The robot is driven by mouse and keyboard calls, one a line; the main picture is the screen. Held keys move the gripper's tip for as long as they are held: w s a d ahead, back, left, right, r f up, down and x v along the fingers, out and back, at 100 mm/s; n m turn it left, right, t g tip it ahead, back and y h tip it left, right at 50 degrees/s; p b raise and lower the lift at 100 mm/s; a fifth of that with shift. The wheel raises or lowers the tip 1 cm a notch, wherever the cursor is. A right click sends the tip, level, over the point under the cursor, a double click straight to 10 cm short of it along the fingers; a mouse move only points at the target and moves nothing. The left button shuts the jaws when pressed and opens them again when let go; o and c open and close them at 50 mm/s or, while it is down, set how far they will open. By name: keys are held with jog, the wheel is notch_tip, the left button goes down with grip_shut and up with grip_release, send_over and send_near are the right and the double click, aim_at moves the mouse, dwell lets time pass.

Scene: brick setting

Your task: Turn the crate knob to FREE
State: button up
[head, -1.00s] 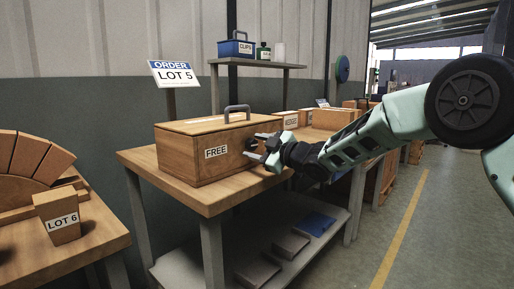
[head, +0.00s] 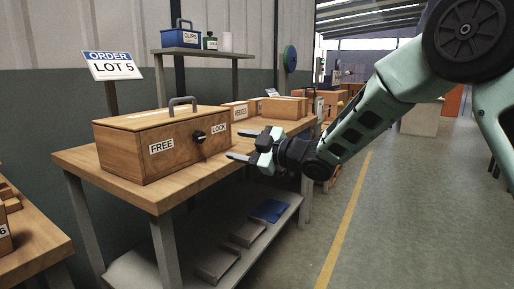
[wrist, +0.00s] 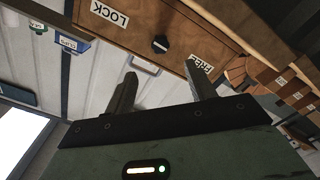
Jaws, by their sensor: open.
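The wooden crate (head: 150,165) sits on the near bench, its lid shut and a grey handle on top. Its front carries a FREE label (head: 161,146) on the left, a LOCK label (head: 219,129) on the right and the dark knob (head: 198,137) between them. The knob seems to point toward LOCK, but it is small. In the wrist view, the knob (wrist: 160,44) lies beyond and between my spread fingertips. My gripper (head: 236,144) is open and empty, to the right of the knob and apart from it.
The workbench (head: 150,197) has a lower shelf with grey boxes and a blue item. Smaller wooden boxes (head: 285,107) stand farther along the bench. The aisle floor on the right is clear.

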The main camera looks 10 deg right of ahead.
jog(key=shift+v, duration=2.4)
jog(key=shift+a, duration=0.1)
jog(key=s+f+m+g+h, duration=0.2)
jog(key=s+f+m+h, duration=0.25)
jog(key=s, duration=0.35)
jog(key=s+f+m+g+h, duration=0.1)
jog(key=s+f+m+h, duration=0.2)
jog(key=s+f+h, duration=0.3)
jog(key=s+d+f+m+g+h, duration=0.2)
jog(key=s+d+g, duration=0.15)
jog(key=s, duration=0.95)
jog(key=s+d+f+m+g+h, duration=0.15)
jog(key=s+g, duration=0.35)
jog(key=s, duration=0.8)
notch_tip(320, 180, up, 23)
jog(key=p, duration=2.3)
jog(key=shift+w+d+p, duration=0.2)
jog(key=shift+p, duration=0.1)
jog(key=shift+t, duration=0.25)
